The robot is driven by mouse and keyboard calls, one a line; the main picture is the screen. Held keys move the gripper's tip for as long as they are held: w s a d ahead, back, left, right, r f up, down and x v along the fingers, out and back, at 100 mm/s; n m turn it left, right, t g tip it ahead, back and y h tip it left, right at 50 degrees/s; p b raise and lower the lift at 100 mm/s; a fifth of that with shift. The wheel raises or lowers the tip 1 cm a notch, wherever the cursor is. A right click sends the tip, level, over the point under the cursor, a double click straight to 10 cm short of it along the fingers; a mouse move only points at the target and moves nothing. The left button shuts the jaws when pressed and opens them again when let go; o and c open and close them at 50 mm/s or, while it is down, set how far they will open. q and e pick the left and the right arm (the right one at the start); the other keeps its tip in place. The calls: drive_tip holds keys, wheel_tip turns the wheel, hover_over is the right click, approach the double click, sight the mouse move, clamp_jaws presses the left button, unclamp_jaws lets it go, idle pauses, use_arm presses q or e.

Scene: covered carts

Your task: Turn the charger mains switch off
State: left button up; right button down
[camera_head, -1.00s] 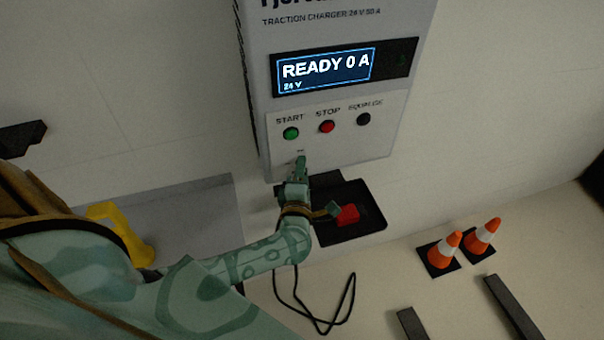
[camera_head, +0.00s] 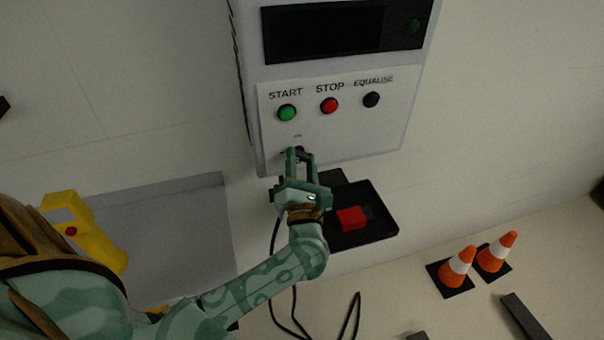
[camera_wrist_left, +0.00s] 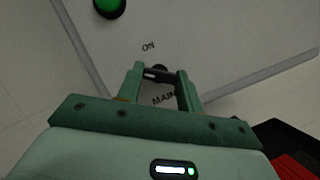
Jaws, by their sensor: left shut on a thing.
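The charger (camera_head: 380,140) is a pale wall box with a dark, blank display (camera_head: 325,32). Below are a green START button (camera_head: 287,112), a red STOP button (camera_head: 329,105) and a black EQUALISE button (camera_head: 371,99). The mains switch (camera_wrist_left: 158,73) is a small dark knob between the labels ON and MAINS in the left wrist view. My left gripper (camera_head: 301,156) is shut on the switch, with one finger on each side; it also shows in the left wrist view (camera_wrist_left: 160,78). The fingers hide much of the switch in the head view. My right gripper is out of view.
A red connector (camera_head: 351,219) lies on a black tray (camera_head: 375,234) below the charger. Black cable (camera_head: 356,310) hangs nearby. Two orange cones (camera_head: 457,267) stand on the floor to the right. A yellow object (camera_head: 95,245) is at left, near my arm.

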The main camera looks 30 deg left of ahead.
use_arm(q)
drive_tip(key=n+b, duration=0.1)
drive_tip(key=n, duration=0.1)
drive_tip(key=n+y+b, duration=0.1)
drive_tip(key=n+b, duration=0.1)
drive_tip(key=f+n+g+y+b, duration=0.1)
drive_tip(key=n+b, duration=0.1)
drive_tip(key=shift+w+d, duration=0.1)
drive_tip(key=shift+r+n+g+y+b, duration=0.25)
drive_tip(key=shift+n+g+y+b, duration=0.65)
drive_tip(key=shift+n+b, duration=0.65)
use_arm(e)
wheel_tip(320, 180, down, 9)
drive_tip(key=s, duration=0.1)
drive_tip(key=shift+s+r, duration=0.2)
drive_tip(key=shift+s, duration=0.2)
use_arm(q)
drive_tip(key=shift+n, duration=0.45)
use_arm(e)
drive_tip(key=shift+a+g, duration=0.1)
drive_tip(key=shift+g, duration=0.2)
use_arm(q)
drive_tip(key=shift+r, duration=0.1)
drive_tip(key=o, duration=1)
